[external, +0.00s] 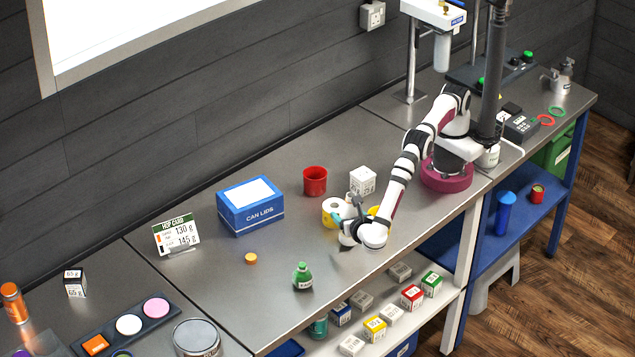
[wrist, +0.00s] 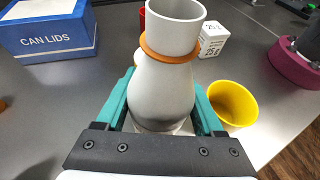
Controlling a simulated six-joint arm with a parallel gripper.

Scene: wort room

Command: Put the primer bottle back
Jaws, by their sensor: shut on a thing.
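My gripper (wrist: 160,118) is shut on a light grey bottle (wrist: 162,85) with a wide open neck and an orange ring around it. The teal fingers grip its rounded body from both sides in the wrist view. Its base is hidden behind the gripper. In the external view my gripper (external: 345,226) is over the middle of the steel bench, and my arm partly hides the bottle. I cannot read a label on it, nor tell whether it touches the bench. A small green bottle (external: 302,277) stands apart near the front edge.
Near the gripper stand a yellow cup (wrist: 232,103), a white-and-yellow roll (external: 334,209), a red cup (external: 315,181) and a white box (external: 362,181). The blue CAN LIDS box (external: 250,205), a hop card (external: 176,234) and an orange cap (external: 251,258) are left. Bench between cap and gripper is clear.

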